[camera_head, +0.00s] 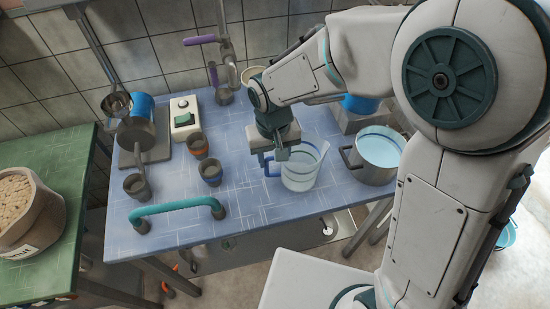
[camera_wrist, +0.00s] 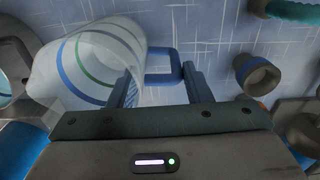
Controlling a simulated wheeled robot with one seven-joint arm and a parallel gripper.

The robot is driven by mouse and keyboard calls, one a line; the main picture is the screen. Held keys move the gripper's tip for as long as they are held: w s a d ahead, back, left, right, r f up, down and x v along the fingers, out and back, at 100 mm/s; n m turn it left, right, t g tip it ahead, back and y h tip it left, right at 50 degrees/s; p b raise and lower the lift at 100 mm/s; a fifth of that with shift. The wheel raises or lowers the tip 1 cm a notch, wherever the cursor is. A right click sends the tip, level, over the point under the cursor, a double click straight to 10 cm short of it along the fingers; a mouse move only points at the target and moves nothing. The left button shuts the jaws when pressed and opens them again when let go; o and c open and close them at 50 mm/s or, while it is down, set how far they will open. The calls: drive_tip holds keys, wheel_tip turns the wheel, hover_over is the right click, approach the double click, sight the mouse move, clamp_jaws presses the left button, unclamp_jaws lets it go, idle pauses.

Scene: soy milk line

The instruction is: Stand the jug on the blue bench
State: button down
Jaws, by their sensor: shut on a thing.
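The jug (camera_head: 302,168) is clear, with a blue handle and blue and green bands, and is over the front right part of the blue bench (camera_head: 265,212). My gripper (camera_head: 277,157) is shut on its handle. In the wrist view the jug (camera_wrist: 85,65) is on the left, its blue handle (camera_wrist: 165,52) reaching in between my fingers (camera_wrist: 160,90). In the head view the jug looks roughly upright. I cannot tell if its base touches the bench. My gripper hides part of its handle side.
A grey pot (camera_head: 378,158) of pale liquid stands close right of the jug. Grey cups (camera_head: 210,173) stand to the left, with a switch box (camera_head: 185,117) behind. A teal bar (camera_head: 178,210) runs along the front left edge. Bench between cups and jug is clear.

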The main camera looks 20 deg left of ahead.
drive_tip(key=shift+f, duration=0.85)
drive_tip(key=shift+f, duration=0.25)
drive_tip(key=c, duration=0.7)
unclamp_jaws()
drive_tip(key=shift+r, duration=0.1)
drive_tip(key=shift+r, duration=0.1)
